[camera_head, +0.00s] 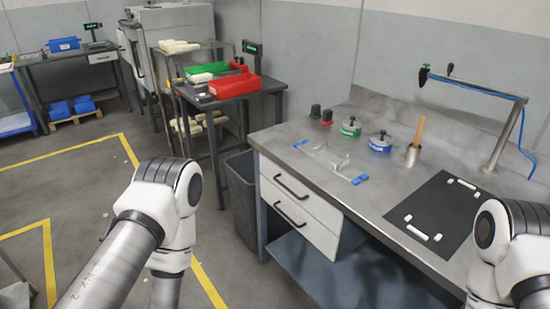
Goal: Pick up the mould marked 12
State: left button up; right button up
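I cannot read the number 12 on anything in view. Several cream block-like pieces, possibly moulds, lie on the rack (194,75) behind the small dark table, some on its upper shelf (180,46) and some lower down (188,124). A clear piece (328,155) with blue parts at its ends lies on the metal workbench (300,136). I cannot tell whether it is a mould. My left arm comes in at the lower left and my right arm shows at the lower right edge. Both grippers are out of view.
A dark table (212,100) holds a green tray (205,70) and a red tray (234,86). A grey bin (242,185) stands beside the workbench. A black mat (425,213), pots and a lamp arm occupy the bench. Yellow-lined floor (70,180) is open at left.

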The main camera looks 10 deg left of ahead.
aim_at(335, 160)
jog(key=z, duration=0.4)
jog(key=i+j+z, duration=0.15)
jog(key=j+z, duration=0.3)
jog(key=i+j+z, duration=0.1)
jog(key=j+z, duration=0.75)
